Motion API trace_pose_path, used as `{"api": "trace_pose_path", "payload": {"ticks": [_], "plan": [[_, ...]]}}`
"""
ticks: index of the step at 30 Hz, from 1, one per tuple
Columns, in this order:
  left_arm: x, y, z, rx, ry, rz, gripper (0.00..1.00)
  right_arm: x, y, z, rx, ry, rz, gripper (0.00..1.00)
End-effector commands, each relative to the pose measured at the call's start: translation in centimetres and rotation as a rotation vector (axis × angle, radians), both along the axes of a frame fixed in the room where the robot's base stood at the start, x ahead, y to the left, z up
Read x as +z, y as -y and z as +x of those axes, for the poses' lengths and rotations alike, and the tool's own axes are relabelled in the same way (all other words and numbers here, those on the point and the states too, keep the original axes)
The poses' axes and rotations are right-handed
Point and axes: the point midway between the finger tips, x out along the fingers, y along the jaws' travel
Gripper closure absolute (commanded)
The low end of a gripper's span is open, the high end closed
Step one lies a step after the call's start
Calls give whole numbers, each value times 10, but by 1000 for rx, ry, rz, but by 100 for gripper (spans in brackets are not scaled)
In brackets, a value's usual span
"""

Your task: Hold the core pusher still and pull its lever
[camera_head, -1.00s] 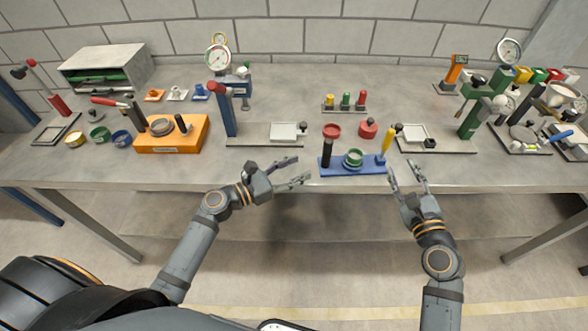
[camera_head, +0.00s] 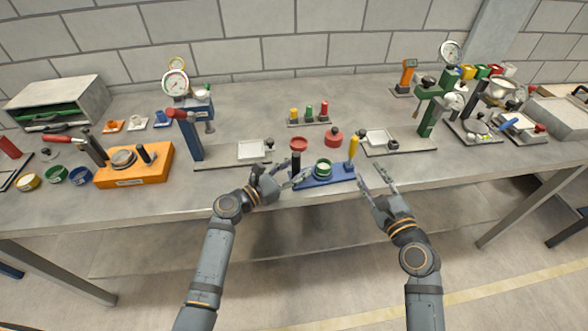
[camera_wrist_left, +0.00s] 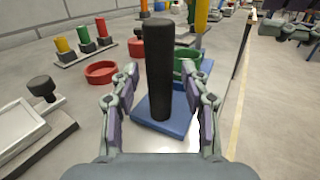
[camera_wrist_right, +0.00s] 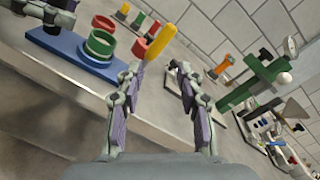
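The core pusher has a blue base (camera_head: 340,178) at the table's front edge. It carries a black upright post (camera_wrist_left: 159,70), a green ring-shaped cup (camera_head: 323,167) and a yellow lever (camera_head: 353,147). My left gripper (camera_head: 285,178) is open. In the left wrist view the black post stands between its spread fingers, with gaps showing on both sides. My right gripper (camera_head: 373,180) is open and empty, in front of and right of the yellow lever. In the right wrist view the lever (camera_wrist_right: 160,42) shows just beyond the fingertips.
Red cups (camera_head: 334,138) stand close behind the pusher. A plate fixture (camera_head: 250,152) lies to the left and a green press (camera_head: 436,105) to the right. An orange block (camera_head: 135,170) is further left. The floor in front of the table is clear.

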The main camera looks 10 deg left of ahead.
Motion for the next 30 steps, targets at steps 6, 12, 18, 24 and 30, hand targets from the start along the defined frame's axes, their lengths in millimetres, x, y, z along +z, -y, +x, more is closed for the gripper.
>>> {"api": "trace_pose_path", "payload": {"ticks": [6,12,18,24,30], "plan": [[0,0,0,0,0,0,87,0,0,0,0,0,0,62],[0,0,0,0,0,0,100,0,0,0,0,0,0,62],[0,0,0,0,0,0,100,0,0,0,8,-5,20,58],[0,0,0,0,0,0,100,2,8,6,111,-106,315,58],[0,0,0,0,0,0,100,6,20,10,172,-218,559,58]]}}
